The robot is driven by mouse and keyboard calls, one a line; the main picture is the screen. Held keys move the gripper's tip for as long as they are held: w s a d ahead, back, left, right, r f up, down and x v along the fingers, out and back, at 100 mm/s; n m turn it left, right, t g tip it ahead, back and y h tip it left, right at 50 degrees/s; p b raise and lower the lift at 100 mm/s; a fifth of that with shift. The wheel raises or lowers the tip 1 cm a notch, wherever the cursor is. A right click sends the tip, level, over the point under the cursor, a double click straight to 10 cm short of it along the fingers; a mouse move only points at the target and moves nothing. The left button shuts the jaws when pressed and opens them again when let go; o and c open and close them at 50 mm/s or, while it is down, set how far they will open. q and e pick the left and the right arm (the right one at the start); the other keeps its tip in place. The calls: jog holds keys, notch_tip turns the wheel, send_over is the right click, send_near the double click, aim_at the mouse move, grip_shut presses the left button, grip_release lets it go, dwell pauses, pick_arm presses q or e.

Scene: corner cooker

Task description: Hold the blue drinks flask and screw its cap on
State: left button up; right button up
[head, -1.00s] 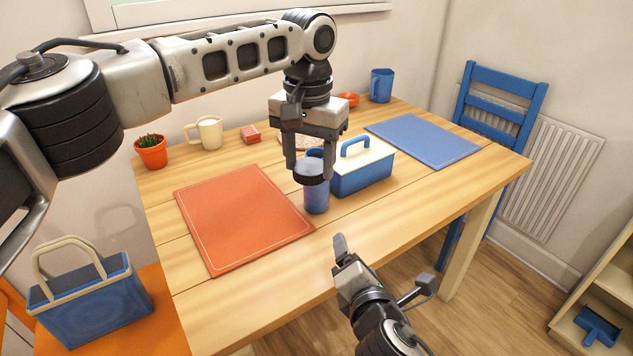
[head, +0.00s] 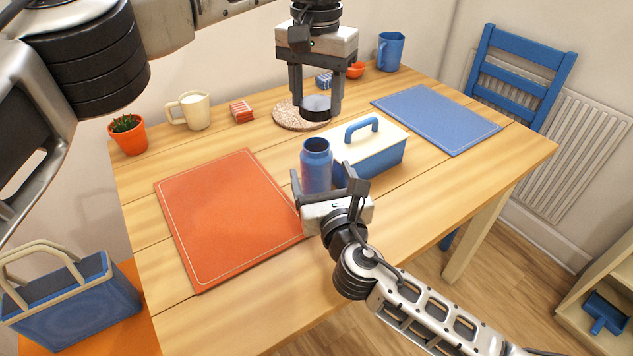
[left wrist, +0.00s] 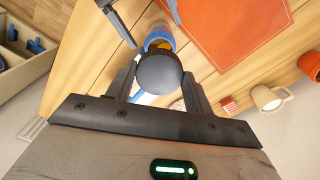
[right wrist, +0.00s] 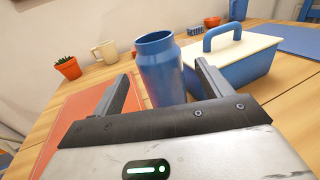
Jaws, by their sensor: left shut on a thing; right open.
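The blue flask (head: 316,165) stands upright and uncapped on the wooden table, its mouth open. It also shows in the right wrist view (right wrist: 163,72). My left gripper (head: 318,112) is shut on the dark cap (left wrist: 160,75) and holds it apart from the flask, higher up and towards the back of the table. In the left wrist view the cap partly covers the flask (left wrist: 158,41). My right gripper (head: 325,180) is open at the near side of the flask, one finger to each side. Its palm hides the flask's foot; I cannot tell whether the fingers touch.
A blue lunch box (head: 376,158) with a cream lid stands close right of the flask. An orange mat (head: 225,215) lies to the left, a blue mat (head: 435,118) to the right. A round cork mat (head: 287,115), cream mug (head: 190,111) and potted plant (head: 128,136) are behind.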

aim_at(316, 121)
jog(key=x, duration=0.6)
jog(key=shift+w, duration=0.3)
jog(key=c, duration=1.5)
pick_arm(q)
jog(key=shift+f, duration=2.45)
pick_arm(e)
jog(key=shift+o, duration=0.2)
pick_arm(q)
jog(key=shift+f, duration=0.1)
jog(key=shift+f, duration=0.8)
jog(key=shift+f, duration=0.55)
